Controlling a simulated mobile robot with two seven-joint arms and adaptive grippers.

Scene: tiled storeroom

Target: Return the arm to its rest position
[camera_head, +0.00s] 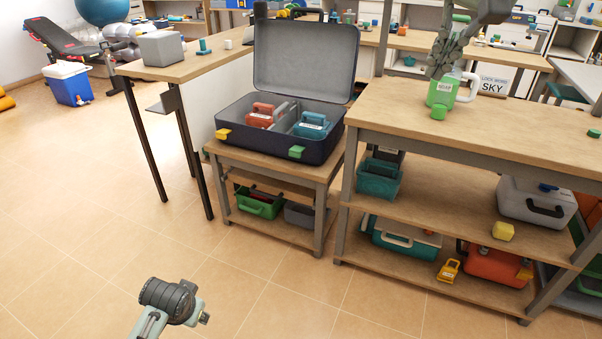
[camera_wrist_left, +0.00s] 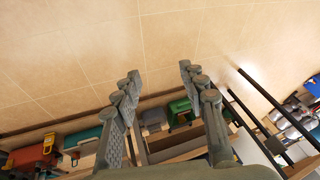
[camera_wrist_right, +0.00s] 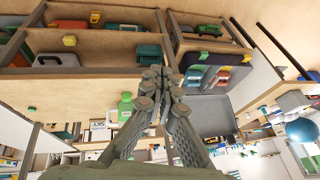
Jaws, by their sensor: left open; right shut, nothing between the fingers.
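My right gripper (camera_head: 440,72) shows at the upper right of the head view, pointing down over the wooden bench (camera_head: 490,120). In the right wrist view its fingers (camera_wrist_right: 155,74) are shut together with nothing between them. In the head view only part of my left arm shows, at the bottom left.
An open dark suitcase (camera_head: 228,137) holding an orange and a teal item stands on a low wooden table (camera_head: 322,172). Shelves under the bench hold a grey case (camera_head: 536,200) and several toolboxes. A grey box (camera_head: 161,48) sits on the back-left table. The left floor is largely clear.

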